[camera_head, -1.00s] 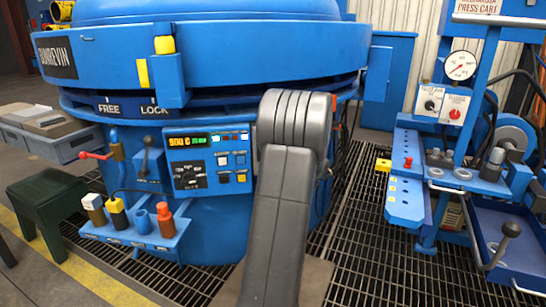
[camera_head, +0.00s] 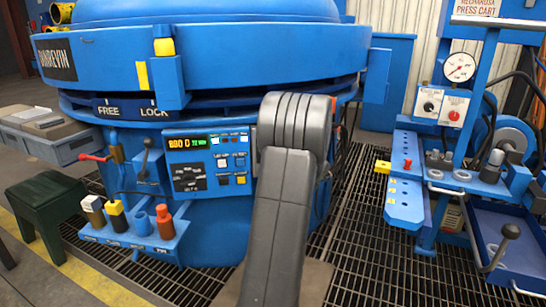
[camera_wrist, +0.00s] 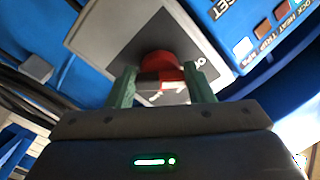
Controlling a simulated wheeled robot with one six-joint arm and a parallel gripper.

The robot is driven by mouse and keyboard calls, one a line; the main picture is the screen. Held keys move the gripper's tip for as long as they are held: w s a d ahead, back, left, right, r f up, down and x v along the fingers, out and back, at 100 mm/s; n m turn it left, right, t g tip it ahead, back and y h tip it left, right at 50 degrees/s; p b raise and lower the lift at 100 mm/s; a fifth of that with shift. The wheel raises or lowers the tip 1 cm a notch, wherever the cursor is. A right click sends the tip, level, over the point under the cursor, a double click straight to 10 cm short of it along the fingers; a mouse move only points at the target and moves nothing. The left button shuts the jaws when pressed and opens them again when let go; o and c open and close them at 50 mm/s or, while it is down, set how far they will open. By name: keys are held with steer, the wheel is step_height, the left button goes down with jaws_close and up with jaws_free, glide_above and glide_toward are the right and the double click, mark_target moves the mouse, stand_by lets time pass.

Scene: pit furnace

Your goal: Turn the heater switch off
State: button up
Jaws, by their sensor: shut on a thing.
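A red knob (camera_wrist: 160,64), the heater switch as far as I can tell, sits on a grey plate with a dark face (camera_wrist: 112,30) in the wrist view. My gripper (camera_wrist: 162,86) is shut on the knob, one green finger on each side. A partly hidden label starting with "O" is beside the right finger, so the setting is hard to read. In the head view my arm hides the gripper and the knob. The control panel (camera_head: 183,184) with its lit display (camera_head: 187,142) shows left of my arm, on the blue furnace (camera_head: 225,225).
A holder with several tools (camera_head: 130,238) projects from the furnace front. A green stool (camera_head: 45,200) stands at left. The press cart (camera_head: 404,205) stands at right, with open grating (camera_head: 355,235) between.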

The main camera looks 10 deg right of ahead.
steer(key=o, duration=1)
steer(key=p+v, duration=0.2)
steer(key=v, duration=1.1)
steer(key=shift+s, duration=0.35)
steer(key=shift+d, duration=0.1)
steer(key=b+x, duration=0.2)
steer(key=x, duration=1.1)
steer(key=shift+w, duration=0.4)
